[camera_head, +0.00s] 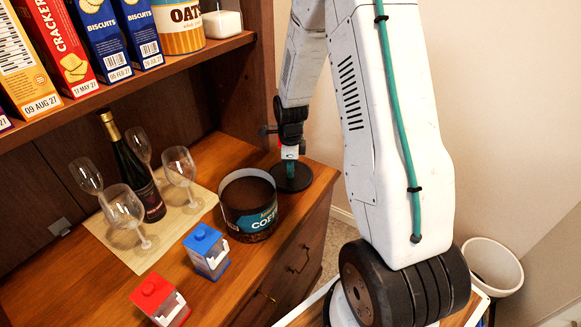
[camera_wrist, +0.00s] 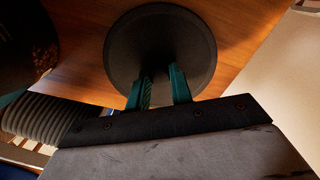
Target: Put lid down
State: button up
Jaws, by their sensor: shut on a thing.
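The lid is a dark round disc (camera_head: 301,179) at the right end of the wooden hutch counter, just right of the open coffee tin (camera_head: 248,204). My gripper (camera_head: 291,169) points down at the lid's middle. In the wrist view the lid (camera_wrist: 160,32) lies flat, with the teal fingertips of my gripper (camera_wrist: 159,85) close together over its near part. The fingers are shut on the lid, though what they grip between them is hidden. The lid appears at counter level; I cannot tell whether it touches the wood. The coffee tin is upright and uncovered, with dark contents.
Left of the tin, a wine bottle (camera_head: 136,167) and several glasses stand on a pale mat (camera_head: 110,238). A blue-topped box (camera_head: 206,251) and a red-topped box (camera_head: 159,300) stand in front. A shelf (camera_head: 130,88) with food packages overhangs the back. A white bin (camera_head: 492,265) stands at right.

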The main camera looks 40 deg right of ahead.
jog(key=shift+f, duration=0.1)
jog(key=o, duration=0.9)
jog(key=s+a+r+n, duration=0.2)
jog(key=r+n, duration=0.1)
jog(key=r, duration=0.7)
jog(key=s+a+r+n, duration=0.2)
jog(key=a+r, duration=0.1)
jog(key=r, duration=0.6)
jog(key=s+a+r+n, duration=0.3)
jog(key=s+a+n, duration=0.1)
jog(key=s+n, duration=0.3)
jog(key=s+a+r+n, duration=0.4)
jog(key=s+n, duration=0.3)
jog(key=s, duration=0.1)
jog(key=s+a+r+n+t, duration=0.1)
jog(key=s+a+r+n, duration=0.2)
jog(key=s+n, duration=0.4)
jog(key=shift+s+a+r, duration=0.15)
jog(key=shift+s+a, duration=0.25)
jog(key=shift+s, duration=0.25)
